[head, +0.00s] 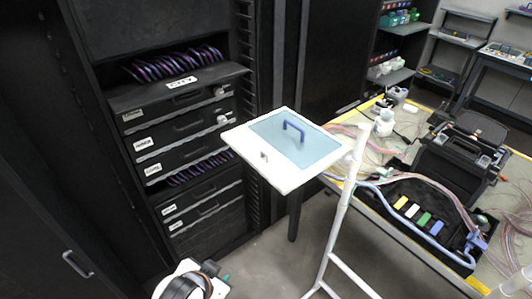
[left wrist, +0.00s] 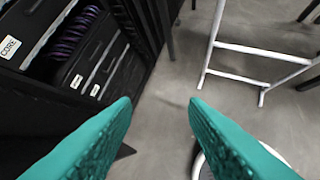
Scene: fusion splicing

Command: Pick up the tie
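I cannot single out a tie for certain. A small blue arch-shaped piece (head: 293,130) stands on the light-blue top of a white stand (head: 244,145), and a small pale piece (head: 265,156) sits near the front edge of that top. My left gripper (left wrist: 160,103) is open, with two teal fingers apart and nothing between them. It points down at the grey floor, and the stand's white legs (left wrist: 262,50) show beyond it. My right gripper is not in view.
A black cabinet (head: 190,130) with labelled drawers and purple cables stands at the left. At the right a workbench holds a black splicing machine (head: 462,150), a black tray (head: 390,187) with coloured blocks, and loose cables. Grey floor (head: 265,235) is open between cabinet and stand.

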